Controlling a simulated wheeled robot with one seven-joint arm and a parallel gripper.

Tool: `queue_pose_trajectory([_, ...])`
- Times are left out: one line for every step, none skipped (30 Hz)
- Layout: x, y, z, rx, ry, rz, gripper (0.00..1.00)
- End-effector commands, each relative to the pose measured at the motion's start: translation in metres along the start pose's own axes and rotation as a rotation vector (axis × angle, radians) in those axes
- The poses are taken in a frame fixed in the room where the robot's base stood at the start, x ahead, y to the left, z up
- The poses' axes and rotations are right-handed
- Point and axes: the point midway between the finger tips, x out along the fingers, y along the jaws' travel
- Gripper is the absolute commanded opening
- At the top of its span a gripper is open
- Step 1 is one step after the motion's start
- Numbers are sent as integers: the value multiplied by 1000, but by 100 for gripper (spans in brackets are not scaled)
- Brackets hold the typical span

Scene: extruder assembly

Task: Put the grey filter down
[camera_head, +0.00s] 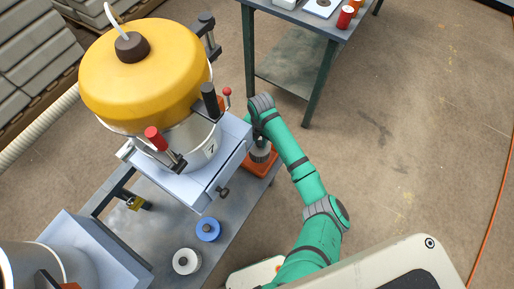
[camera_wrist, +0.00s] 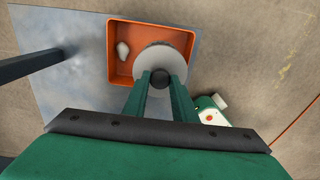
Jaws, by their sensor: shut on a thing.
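The grey filter (camera_wrist: 160,56) is a round light-grey disc with a dark knob, seen from above in the wrist view. My gripper (camera_wrist: 160,84) is shut on its knob. The filter overlaps the right front part of an orange tray (camera_wrist: 113,53); whether it touches the tray floor I cannot tell. In the head view my gripper (camera_head: 261,143) points down over the orange tray (camera_head: 250,169) at the table's right edge, with the grey filter largely hidden there.
A white disc (camera_head: 187,261) and a blue disc (camera_head: 208,230) lie on the metal table (camera_head: 160,222). A yellow-topped vessel (camera_head: 150,75) with clamps stands close left of my gripper. A small pale lump (camera_wrist: 123,50) lies in the tray. Floor is clear to the right.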

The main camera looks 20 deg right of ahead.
Motion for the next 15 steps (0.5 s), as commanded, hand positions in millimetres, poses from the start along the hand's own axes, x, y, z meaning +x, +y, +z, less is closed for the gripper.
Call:
queue_pose_trajectory([9,-1,0,3,2,-2,0])
queue_pose_trajectory([13,-2,0,4,1,-1,0])
queue_pose_trajectory([18,-2,1,5,1,-1,0])
queue_pose_trajectory([21,-2,1,6,1,-1,0])
queue_pose_trajectory([23,-2,1,6,0,-1,0])
queue_pose_trajectory([25,-2,2,6,0,0,0])
queue_pose_trajectory([26,-1,1,5,0,0,0])
queue_pose_trajectory([28,-1,1,5,0,0,0])
queue_pose_trajectory([31,-1,1,4,0,0,0])
queue_pose_trajectory([33,-1,0,4,1,-1,0])
queue_pose_trajectory([37,-1,0,4,1,-1,0])
queue_pose_trajectory([42,-1,0,3,1,-1,0])
queue_pose_trajectory([46,0,0,2,2,-1,0])
queue_pose_trajectory([50,0,-1,2,2,-2,0])
queue_pose_trajectory([56,0,-1,2,2,-1,0])
